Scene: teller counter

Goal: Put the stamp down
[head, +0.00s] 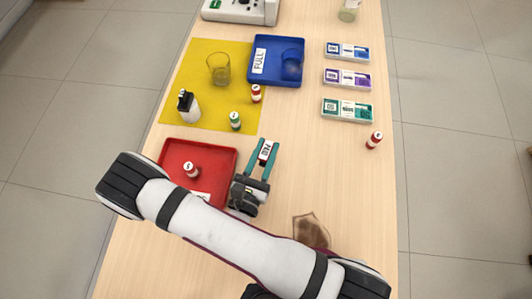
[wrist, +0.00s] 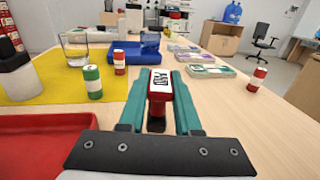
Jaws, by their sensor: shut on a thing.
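My gripper (head: 262,160), with teal fingers, is shut on a red stamp with a white lettered label on top (head: 265,152). In the wrist view the stamp (wrist: 160,88) sits upright between the two fingers (wrist: 158,110), label facing the camera. The stamp is over bare wood, right of the red tray and below the yellow mat in the head view. I cannot tell whether its base touches the counter; its lower part is partly hidden by the gripper.
The red tray (head: 222,154) holds a small red bottle (head: 191,169). The yellow mat (head: 200,60) carries a glass (head: 219,69) and several bottles. Another red bottle (head: 374,140) stands right, with clear wood between.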

